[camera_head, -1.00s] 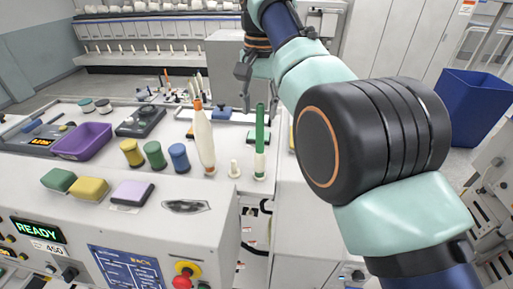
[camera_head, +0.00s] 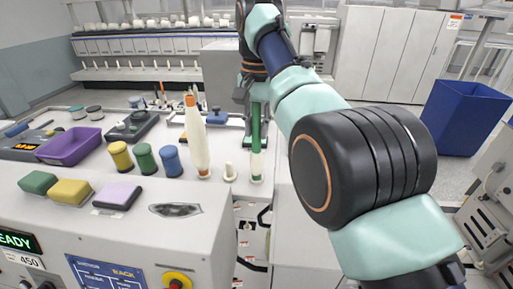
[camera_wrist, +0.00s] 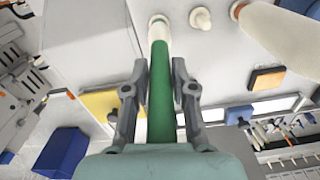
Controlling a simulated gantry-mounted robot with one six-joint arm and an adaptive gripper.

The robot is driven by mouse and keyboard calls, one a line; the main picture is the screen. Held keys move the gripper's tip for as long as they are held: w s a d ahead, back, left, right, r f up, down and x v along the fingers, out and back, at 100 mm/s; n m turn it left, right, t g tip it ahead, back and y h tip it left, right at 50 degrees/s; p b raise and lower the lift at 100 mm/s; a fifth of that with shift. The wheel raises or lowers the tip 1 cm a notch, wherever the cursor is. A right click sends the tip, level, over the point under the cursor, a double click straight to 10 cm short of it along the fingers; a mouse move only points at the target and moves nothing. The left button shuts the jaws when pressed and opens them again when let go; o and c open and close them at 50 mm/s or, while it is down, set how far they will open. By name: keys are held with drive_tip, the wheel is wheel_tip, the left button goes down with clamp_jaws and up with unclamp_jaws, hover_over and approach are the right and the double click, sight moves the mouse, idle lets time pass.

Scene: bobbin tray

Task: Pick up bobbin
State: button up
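The slim green bobbin (camera_head: 256,130) with a white lower end stands upright on the machine's top in the head view. A bobbin (camera_head: 196,138) with thick white yarn and an orange tip stands to its left. A short, bare white peg (camera_head: 230,172) is between them. In the wrist view, the green bobbin (camera_wrist: 161,90) runs between the two fingers of my gripper (camera_wrist: 160,68). My gripper is open, with narrow gaps visible on both sides of the bobbin. In the head view, my gripper is partly hidden around the bobbin's upper part.
A purple tray (camera_head: 70,146) and yellow, green and blue spools (camera_head: 170,160) stand to the left. Sponge-like blocks (camera_head: 70,192) lie at the front. A blue bin (camera_head: 464,116) stands on the floor at right. The yarn-filled bobbin is close to my gripper.

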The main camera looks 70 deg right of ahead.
clamp_jaws()
wheel_tip(320, 180, up, 10)
drive_tip(key=p, duration=1)
drive_tip(key=shift+r, duration=0.15)
drive_tip(key=shift+s, duration=0.1)
